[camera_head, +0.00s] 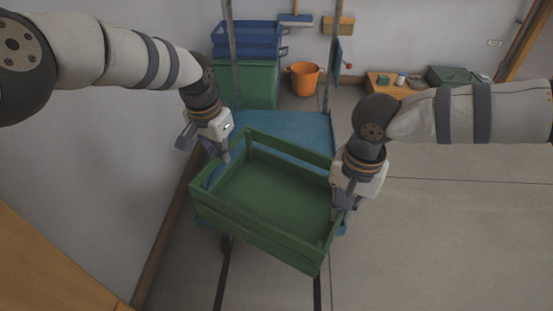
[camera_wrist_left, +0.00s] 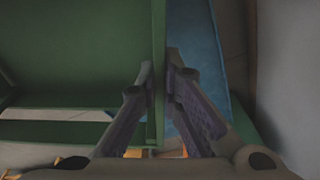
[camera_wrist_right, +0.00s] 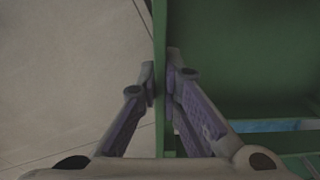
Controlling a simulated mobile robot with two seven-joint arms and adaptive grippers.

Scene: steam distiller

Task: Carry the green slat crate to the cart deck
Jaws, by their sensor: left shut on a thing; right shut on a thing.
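The green slat crate (camera_head: 265,195) is empty and hangs between my two grippers, over the near part of the blue cart deck (camera_head: 290,130). It looks slightly turned in the head view. My left gripper (camera_head: 222,155) is shut on the crate's left side wall, which also shows in the left wrist view (camera_wrist_left: 158,60). My right gripper (camera_head: 342,212) is shut on the right side wall, seen between the fingers in the right wrist view (camera_wrist_right: 160,60). Whether the crate's bottom touches the deck is hidden by the crate itself.
The cart's upright posts (camera_head: 234,60) rise behind the crate. Beyond stand a green bin (camera_head: 248,85) with a blue crate (camera_head: 246,40) on it, and an orange bucket (camera_head: 302,78). A low wooden table (camera_head: 385,90) is at the back right. A wall is close on the left; floor is clear at right.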

